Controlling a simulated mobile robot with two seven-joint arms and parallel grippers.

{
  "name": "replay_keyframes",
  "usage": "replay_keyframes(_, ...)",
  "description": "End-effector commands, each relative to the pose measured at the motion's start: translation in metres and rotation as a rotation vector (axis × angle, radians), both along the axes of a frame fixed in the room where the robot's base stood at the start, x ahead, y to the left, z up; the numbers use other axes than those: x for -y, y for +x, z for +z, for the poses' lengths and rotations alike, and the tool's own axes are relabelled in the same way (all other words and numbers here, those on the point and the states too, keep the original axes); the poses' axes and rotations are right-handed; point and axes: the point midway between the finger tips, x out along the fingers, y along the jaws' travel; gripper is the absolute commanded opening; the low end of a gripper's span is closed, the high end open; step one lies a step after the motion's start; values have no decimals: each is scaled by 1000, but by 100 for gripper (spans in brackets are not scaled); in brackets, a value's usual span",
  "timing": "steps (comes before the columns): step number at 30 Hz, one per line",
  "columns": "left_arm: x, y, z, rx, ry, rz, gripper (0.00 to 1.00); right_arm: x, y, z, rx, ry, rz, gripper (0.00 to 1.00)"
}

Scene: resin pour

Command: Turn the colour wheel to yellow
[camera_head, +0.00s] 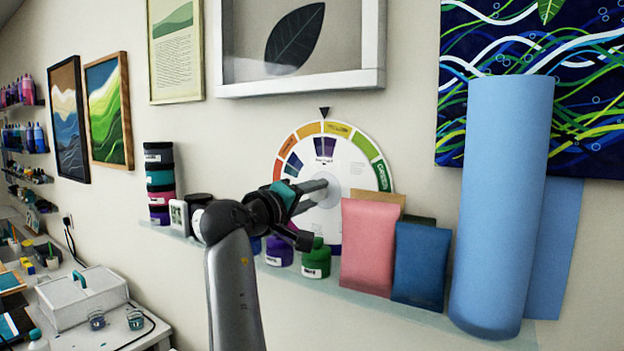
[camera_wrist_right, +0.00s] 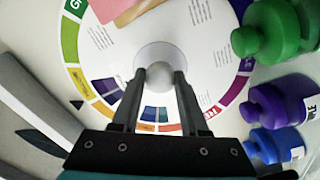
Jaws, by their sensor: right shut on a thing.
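The colour wheel (camera_head: 350,165) is a round white disc with coloured rim sectors, upright against the wall above a shelf. A black pointer (camera_head: 324,113) sits above its top edge. Below the pointer is the boundary between an orange-yellow sector and the sector labelled yellow (camera_head: 338,129), which lies slightly to the right. Green is further right. My right gripper (camera_head: 312,193) is at the wheel's centre, hiding part of its left and lower face. The right wrist view shows its fingers (camera_wrist_right: 159,84) shut on the round grey knob (camera_wrist_right: 160,74). My left gripper is not in view.
On the shelf (camera_head: 400,310) stand purple and green jars (camera_head: 316,258), a pink packet (camera_head: 368,245), a blue packet (camera_head: 420,264) and a tall blue roll (camera_head: 502,200). Stacked jars (camera_head: 160,183) stand left. A framed leaf picture (camera_head: 300,85) hangs above the wheel.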

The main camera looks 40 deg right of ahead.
Motion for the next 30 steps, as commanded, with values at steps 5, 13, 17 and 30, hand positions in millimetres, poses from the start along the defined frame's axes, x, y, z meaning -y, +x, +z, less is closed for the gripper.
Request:
replay_keyframes(5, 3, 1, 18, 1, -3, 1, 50, 0, 0, 3, -102, -29, 1, 0)
replay_keyframes(13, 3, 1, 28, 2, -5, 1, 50, 0, 0, 1, -185, -53, 1, 0)
replay_keyframes(17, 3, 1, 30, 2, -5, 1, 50, 0, 0, 1, -201, -58, 1, 0)
replay_keyframes(30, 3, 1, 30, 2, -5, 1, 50, 0, 0, 0, -203, -60, 2, 48)
